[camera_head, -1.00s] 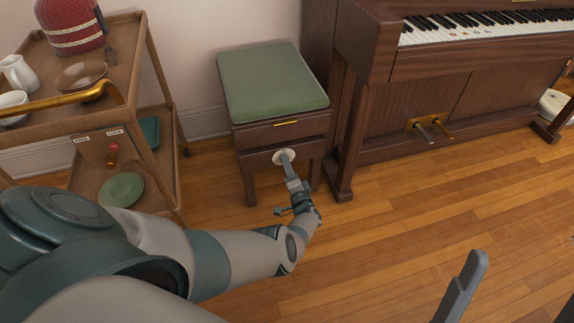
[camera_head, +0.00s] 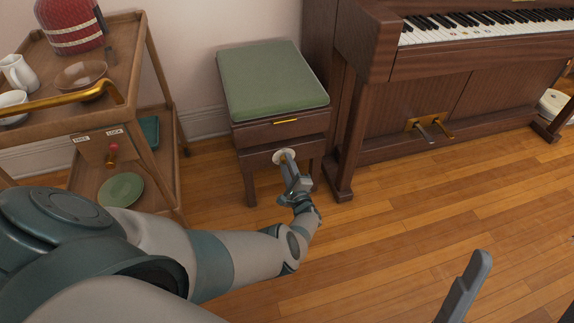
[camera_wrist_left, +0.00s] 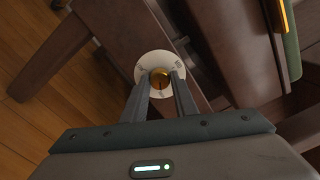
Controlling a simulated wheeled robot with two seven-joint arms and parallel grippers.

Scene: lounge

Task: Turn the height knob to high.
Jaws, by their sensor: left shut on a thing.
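The height knob is a round brass knob (camera_wrist_left: 160,77) on a white dial plate (camera_wrist_left: 149,62), on the front of the piano stool (camera_head: 272,85) with the green cushion. The dial plate (camera_head: 279,156) also shows in the head view, partly hidden behind my gripper. My left gripper (camera_head: 287,157) reaches the knob from the front; in the left wrist view its two fingers (camera_wrist_left: 162,80) are shut on the knob, one on each side. The marks on the dial are too small to read. Part of my right gripper (camera_head: 466,287) shows at the lower right, away from the stool.
A wooden cart (camera_head: 146,60) with dishes and a brass rail (camera_head: 70,100) stands at the left, close to my left arm. The piano (camera_head: 390,60) with brass pedals (camera_head: 430,125) stands right of the stool. The wooden floor (camera_head: 420,200) in front is clear.

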